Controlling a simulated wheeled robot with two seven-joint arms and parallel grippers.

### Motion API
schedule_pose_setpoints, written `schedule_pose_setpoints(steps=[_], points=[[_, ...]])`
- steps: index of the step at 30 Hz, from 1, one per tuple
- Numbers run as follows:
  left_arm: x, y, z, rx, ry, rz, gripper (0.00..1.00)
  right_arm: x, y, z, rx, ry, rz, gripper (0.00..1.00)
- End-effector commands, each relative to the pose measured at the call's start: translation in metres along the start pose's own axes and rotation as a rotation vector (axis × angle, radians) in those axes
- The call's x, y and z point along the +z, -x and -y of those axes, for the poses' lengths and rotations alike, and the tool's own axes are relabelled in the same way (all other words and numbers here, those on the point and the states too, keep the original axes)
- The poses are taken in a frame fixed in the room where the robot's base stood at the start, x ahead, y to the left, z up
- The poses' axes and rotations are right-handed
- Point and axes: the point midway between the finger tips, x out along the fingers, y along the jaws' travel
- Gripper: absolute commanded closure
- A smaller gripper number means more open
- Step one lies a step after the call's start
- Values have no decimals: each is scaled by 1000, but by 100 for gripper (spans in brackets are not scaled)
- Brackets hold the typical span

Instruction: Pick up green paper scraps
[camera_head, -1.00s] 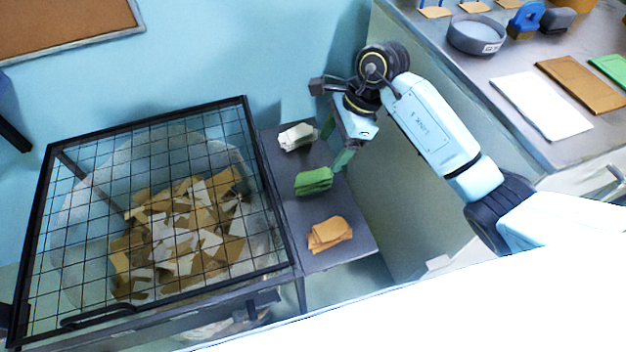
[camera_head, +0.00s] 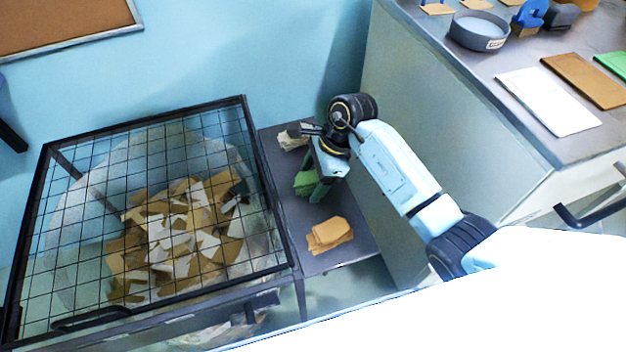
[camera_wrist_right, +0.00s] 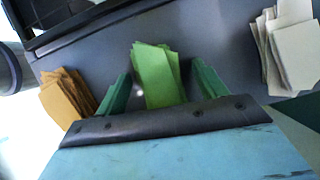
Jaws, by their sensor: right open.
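The green paper scraps (camera_head: 304,184) lie in a small stack on the grey side shelf (camera_head: 316,262), partly hidden by my right gripper in the head view. In the right wrist view the green scraps (camera_wrist_right: 157,76) lie between the two green fingers, with a gap on each side. My right gripper (camera_head: 320,190) is open and points down over the stack; it also shows in the right wrist view (camera_wrist_right: 160,88). I cannot tell how far the fingertips are above the shelf. My left gripper is not in view.
Brown scraps (camera_head: 330,234) and white scraps (camera_head: 290,138) lie on the shelf either side of the green ones. A black mesh-lidded bin (camera_head: 272,190) with paper pieces stands to the left. A counter (camera_head: 490,75) with cards and a round grey dish (camera_head: 478,32) is at right.

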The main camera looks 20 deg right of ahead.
Motion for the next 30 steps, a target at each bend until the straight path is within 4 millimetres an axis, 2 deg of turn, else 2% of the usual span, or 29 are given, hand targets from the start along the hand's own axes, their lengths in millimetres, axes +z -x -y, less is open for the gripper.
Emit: schedule_pose_setpoints(steps=[15, 26, 30], points=[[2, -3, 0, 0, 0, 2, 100, -2, -3, 0, 0, 1, -2, 29], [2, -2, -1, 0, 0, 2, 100, -1, -3, 0, 1, 0, 0, 76], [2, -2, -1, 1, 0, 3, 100, -1, -3, 0, 0, 0, 1, 77]])
